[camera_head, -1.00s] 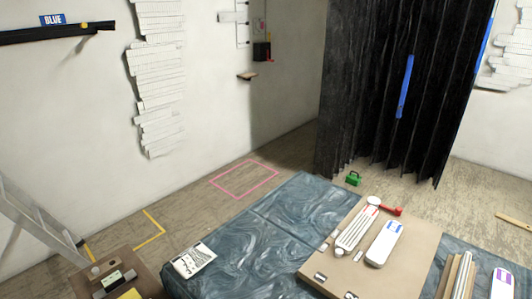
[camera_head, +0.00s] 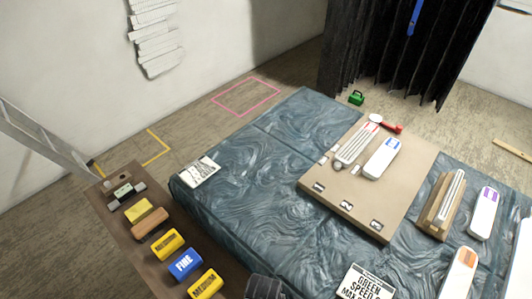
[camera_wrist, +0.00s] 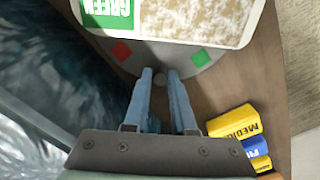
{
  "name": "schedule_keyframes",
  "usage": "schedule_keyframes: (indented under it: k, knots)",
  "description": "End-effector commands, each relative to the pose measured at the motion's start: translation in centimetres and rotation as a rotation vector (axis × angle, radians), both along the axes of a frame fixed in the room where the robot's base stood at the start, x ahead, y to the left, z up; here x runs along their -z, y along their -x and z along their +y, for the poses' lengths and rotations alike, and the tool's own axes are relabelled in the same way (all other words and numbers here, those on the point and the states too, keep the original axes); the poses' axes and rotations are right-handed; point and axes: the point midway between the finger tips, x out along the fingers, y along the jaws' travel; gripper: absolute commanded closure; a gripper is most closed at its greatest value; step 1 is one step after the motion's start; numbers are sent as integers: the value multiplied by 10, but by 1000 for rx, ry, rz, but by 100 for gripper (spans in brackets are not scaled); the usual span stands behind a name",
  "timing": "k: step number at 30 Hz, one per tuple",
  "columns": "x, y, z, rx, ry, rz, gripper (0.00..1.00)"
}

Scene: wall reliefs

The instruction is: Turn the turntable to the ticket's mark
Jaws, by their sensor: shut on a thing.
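In the wrist view the grey turntable (camera_wrist: 140,62) shows as a disc edge with a red mark (camera_wrist: 122,52) and a green mark (camera_wrist: 200,57). A white-edged board with a speckled face (camera_wrist: 190,16) and an upside-down GREEN label covers most of it. My gripper (camera_wrist: 160,76) has its two blue-grey fingers on either side of a small pale knob (camera_wrist: 160,83) at the disc's rim, between the two marks. It is shut on this knob. In the head view a printed card (camera_head: 367,283) reads GREEN SPEED MAX, partly cut off. Another printed card (camera_head: 199,171) is too small to read.
A brown bench (camera_head: 122,215) carries several yellow and blue blocks, among them a yellow MEDIUM block (camera_wrist: 234,121) just right of my gripper. A blue swirled table (camera_head: 240,180) holds a tan board (camera_head: 335,203) and several white tools. Floor is clear inside the pink outline (camera_head: 245,97).

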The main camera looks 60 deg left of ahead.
Motion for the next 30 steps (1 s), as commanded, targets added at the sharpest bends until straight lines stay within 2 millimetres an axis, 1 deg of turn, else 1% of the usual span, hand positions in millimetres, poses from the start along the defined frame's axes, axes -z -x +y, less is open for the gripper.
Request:
schedule_keyframes:
  k: [13, 30]
  knots:
    - [-2, 15, 6, -221, -1, -1, 100]
    - [-2, 36, 8, -506, 0, 0, 100]
